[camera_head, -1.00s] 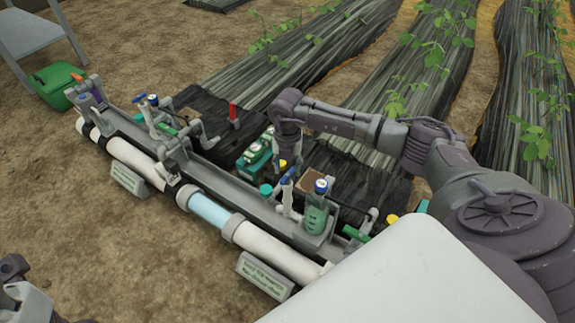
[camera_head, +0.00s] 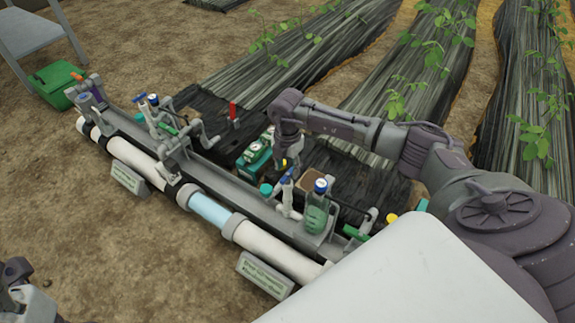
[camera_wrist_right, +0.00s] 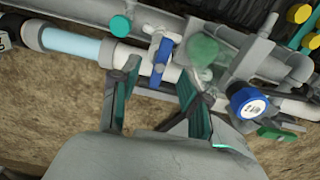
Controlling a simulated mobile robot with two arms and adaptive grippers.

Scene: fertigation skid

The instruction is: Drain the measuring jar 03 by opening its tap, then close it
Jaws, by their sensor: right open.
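A small clear jar with green liquid and a blue cap (camera_head: 317,214) stands on the grey skid rail in the head view. Its number cannot be read. A white tap with a blue handle (camera_head: 287,180) is just left of it. In the right wrist view, the blue handle (camera_wrist_right: 160,56) lies just beyond the fingertips and the blue cap (camera_wrist_right: 248,104) is to the right. My right gripper (camera_wrist_right: 157,80) is open, its two green-padded fingers apart with nothing gripped. In the head view it hangs over the tap, its fingers hard to make out. My left gripper (camera_head: 18,285) is partly cut off at lower left.
A white pipe with a light blue section (camera_head: 208,210) runs along the skid's front. Another blue-handled tap (camera_head: 148,112) stands further left. Green-and-white units (camera_head: 256,155) sit behind the rail. Label plates (camera_head: 265,275) stand on bare soil. A green crate (camera_head: 57,84) is at upper left.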

